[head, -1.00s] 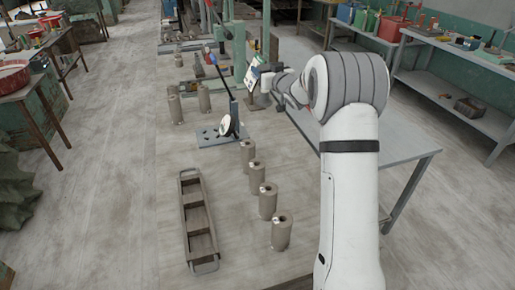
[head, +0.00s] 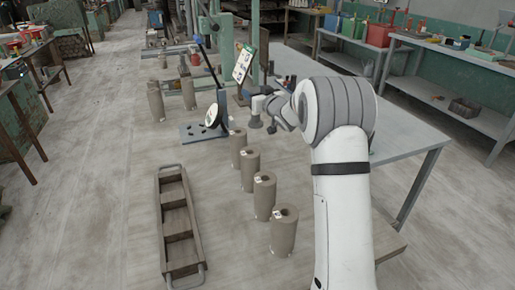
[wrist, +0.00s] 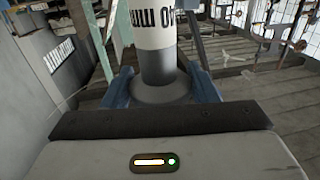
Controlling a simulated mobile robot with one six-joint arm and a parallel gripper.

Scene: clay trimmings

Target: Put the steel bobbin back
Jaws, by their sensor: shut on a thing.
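My gripper (wrist: 163,88) is shut on a grey cylinder (wrist: 158,66) with a wide white lettered band and a round flange, likely the steel bobbin. Its blue fingers press on both sides of the flange in the wrist view. In the head view my gripper (head: 259,104) is small, above the table behind the row of clay-coloured cylinders. A dark grey piece shows at its lower end; I cannot make out the bobbin's shape there. A blue-grey plate (head: 192,136) with dark holes, bearing a tilted disc, lies left of my gripper.
Several upright taupe cylinders (head: 264,196) with tags stand in a row in front of my gripper. A long divided tray (head: 160,220) lies at left. A leaning picture board (head: 243,64) and green machine stand behind. The table between tray and row is clear.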

